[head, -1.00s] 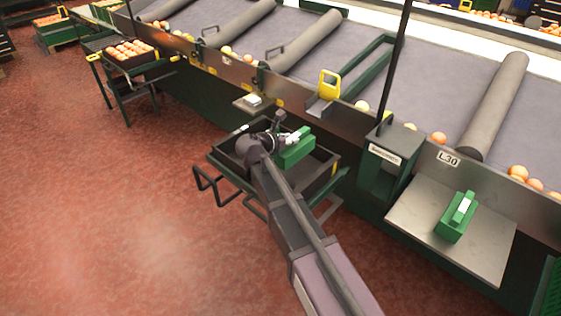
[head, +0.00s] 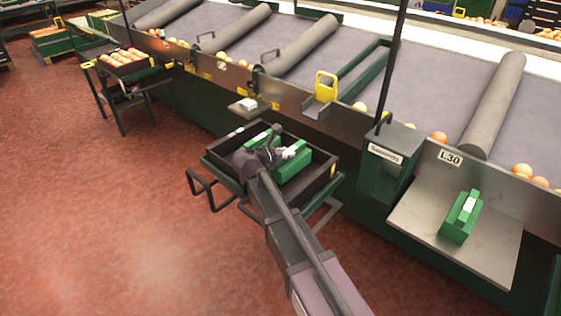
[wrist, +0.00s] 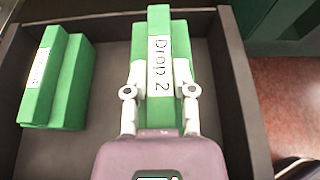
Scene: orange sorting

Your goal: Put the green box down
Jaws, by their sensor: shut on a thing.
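My gripper (wrist: 160,92) is shut on a green box (wrist: 158,22) labelled "Drop 2", its fingers on both sides of the raised middle part. In the head view the held green box (head: 291,166) is inside or just over the black crate (head: 328,180). In the wrist view the crate's dark wall (wrist: 236,80) runs along the right of the box. I cannot tell whether the box touches the crate floor. Another green box (wrist: 56,78) lies in the crate to the left, apart from the held one. A third green box (head: 460,217) stands on the metal shelf.
The crate rests on a green stand (head: 212,186) beside the conveyor. A dark green machine post (head: 388,160) stands right of it. Bare crate floor shows between the two boxes. A crate of oranges (head: 126,62) is at the far left.

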